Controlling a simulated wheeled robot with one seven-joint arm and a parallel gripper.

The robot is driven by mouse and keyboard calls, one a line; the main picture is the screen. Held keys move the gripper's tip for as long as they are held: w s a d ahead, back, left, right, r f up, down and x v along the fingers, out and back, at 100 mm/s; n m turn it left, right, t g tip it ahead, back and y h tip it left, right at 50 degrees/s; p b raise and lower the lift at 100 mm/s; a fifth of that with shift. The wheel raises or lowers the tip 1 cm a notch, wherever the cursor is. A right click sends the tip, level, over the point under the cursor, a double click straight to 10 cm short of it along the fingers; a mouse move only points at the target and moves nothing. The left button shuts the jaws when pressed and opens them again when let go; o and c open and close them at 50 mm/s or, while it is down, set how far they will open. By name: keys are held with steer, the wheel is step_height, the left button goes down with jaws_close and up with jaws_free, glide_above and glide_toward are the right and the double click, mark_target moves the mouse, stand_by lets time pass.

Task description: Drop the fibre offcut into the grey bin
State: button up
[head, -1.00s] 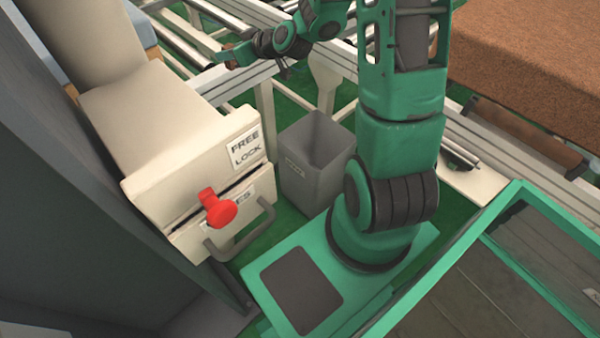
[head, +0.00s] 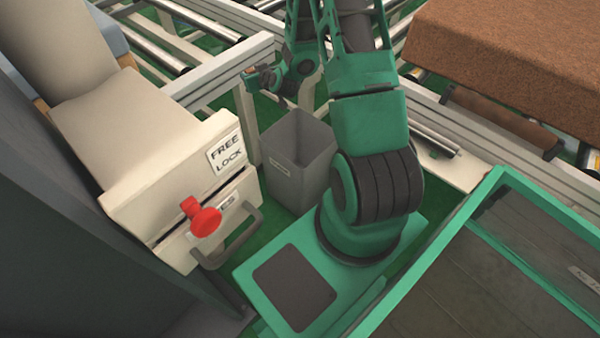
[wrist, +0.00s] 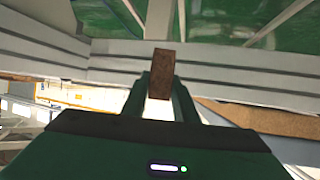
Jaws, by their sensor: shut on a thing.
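My gripper (head: 253,73) hangs at the end of my arm, just past the back left rim of the grey bin in the head view. In the wrist view, my gripper (wrist: 161,88) is shut on the fibre offcut (wrist: 161,70), a small brown block standing out between the fingertips. In the head view the offcut is too small to make out clearly. The grey bin (head: 291,185) stands upright and open-topped on the green floor, with a small label on its front. I see part of its inside; its floor is not clear.
A cream cabinet (head: 150,150) with a red knob (head: 204,219) and a metal handle stands left of the bin. Roller conveyor rails (head: 215,72) run behind it. A brown mattress (head: 510,60) lies at the upper right. A green-framed panel (head: 480,260) is at the lower right.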

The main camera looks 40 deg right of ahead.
steer(key=s+d+f+m+g+h, duration=0.1)
steer(key=s+d+f, duration=0.3)
steer(key=f, duration=0.5)
steer(key=s+d+f+m+g+h, duration=0.1)
steer(key=s+d+f+m+h, duration=0.2)
steer(key=f, duration=0.6)
steer(key=s+d+f+m+h, duration=0.2)
steer(key=s+d+f, duration=0.3)
steer(key=f, duration=0.4)
steer(key=shift+s+d+g, duration=0.3)
steer(key=shift+d+g, duration=0.1)
steer(key=shift+d, duration=0.4)
steer(key=o, duration=1.1)
